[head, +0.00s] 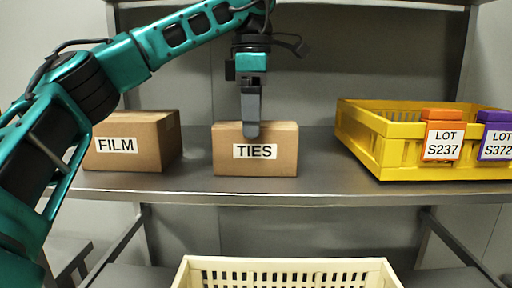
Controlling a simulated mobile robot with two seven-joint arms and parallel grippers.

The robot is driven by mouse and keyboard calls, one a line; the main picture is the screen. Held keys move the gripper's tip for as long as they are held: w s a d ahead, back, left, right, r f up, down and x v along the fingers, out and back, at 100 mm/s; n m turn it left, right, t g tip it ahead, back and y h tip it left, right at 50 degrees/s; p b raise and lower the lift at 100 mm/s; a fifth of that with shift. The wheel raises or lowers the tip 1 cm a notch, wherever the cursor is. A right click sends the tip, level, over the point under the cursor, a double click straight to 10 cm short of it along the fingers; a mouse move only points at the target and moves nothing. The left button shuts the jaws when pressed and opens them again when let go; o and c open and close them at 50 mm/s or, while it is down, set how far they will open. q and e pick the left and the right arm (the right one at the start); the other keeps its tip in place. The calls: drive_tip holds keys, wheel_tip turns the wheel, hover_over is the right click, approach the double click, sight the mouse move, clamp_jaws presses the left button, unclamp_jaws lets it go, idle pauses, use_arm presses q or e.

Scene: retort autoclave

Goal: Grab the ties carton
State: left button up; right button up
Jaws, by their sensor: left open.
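The ties carton (280,160) is a brown cardboard box with a white TIES label, standing on the grey metal shelf in the middle of the head view. My left gripper (251,130) points down at the carton from above, its near finger overlapping the top of the carton's front face just above the label. The far finger is hidden, and I cannot tell whether the gripper touches the carton. The gripper is open. My right gripper is not in view.
A yellow crate (365,142) with orange (442,118) and purple (495,118) lot tags stands right. A cream crate (290,262) sits below. The shelf (320,185) is clear between carton and yellow crate.

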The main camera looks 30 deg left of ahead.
sight(255, 147)
use_arm(q)
drive_tip(key=shift+w+d+f, duration=0.1)
drive_tip(key=shift+d+f, duration=0.05)
drive_tip(key=shift+f, duration=0.9)
drive_tip(key=shift+d+f, duration=0.1)
drive_tip(key=shift+f, duration=0.9)
drive_tip(key=shift+c, duration=0.2)
drive_tip(key=c, duration=1.3)
drive_tip(key=shift+o, duration=0.2)
drive_tip(key=shift+r, duration=0.15)
